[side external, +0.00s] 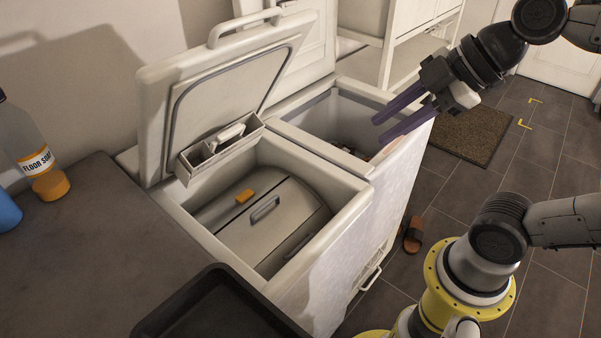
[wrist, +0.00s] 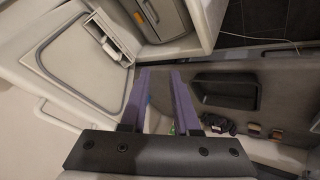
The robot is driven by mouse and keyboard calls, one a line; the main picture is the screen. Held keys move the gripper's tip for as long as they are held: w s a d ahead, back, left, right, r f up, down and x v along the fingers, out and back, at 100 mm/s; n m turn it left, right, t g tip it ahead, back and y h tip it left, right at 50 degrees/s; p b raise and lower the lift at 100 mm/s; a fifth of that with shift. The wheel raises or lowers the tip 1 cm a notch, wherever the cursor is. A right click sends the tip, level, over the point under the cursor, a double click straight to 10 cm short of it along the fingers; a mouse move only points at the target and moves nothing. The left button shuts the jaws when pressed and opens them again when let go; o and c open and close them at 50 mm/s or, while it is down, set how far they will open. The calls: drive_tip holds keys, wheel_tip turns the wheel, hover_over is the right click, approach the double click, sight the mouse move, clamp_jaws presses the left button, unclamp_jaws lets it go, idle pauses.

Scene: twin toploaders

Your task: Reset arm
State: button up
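My gripper (side external: 379,131) has two long purple fingers, held apart with nothing visible between them. It is at the upper right of the side view, with its fingertips over the right toploader (side external: 408,150). The fingers also show, apart, in the wrist view (wrist: 157,70). The right toploader's top is open, and much of its inside is hidden. The left toploader (side external: 338,245) has its lid (side external: 160,110) raised. A closed grey drum with an orange tab (side external: 245,195) shows inside it. The drum also shows in the wrist view (wrist: 160,18), at the top.
A dark counter (side external: 75,250) at the left holds a floor soap bottle (side external: 40,165), a blue item (side external: 6,212) and a black tray (side external: 215,310). A yellow-ringed base (side external: 468,290) stands at the lower right. A brown sandal (side external: 413,235) and a mat (side external: 470,133) lie on the tiled floor.

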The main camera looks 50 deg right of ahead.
drive_tip(key=s+d+f+m+g+h, duration=0.1)
drive_tip(key=s+d+f+m+h, duration=0.2)
drive_tip(key=m, duration=0.8)
wheel_tip(320, 180, down, 3)
drive_tip(key=shift+s+d+f+m+g, duration=0.1)
drive_tip(key=shift+s+d+m+g, duration=0.25)
drive_tip(key=shift+s+d, duration=0.55)
drive_tip(key=shift+w+d, duration=0.15)
drive_tip(key=shift+w, duration=0.05)
idle(0.5)
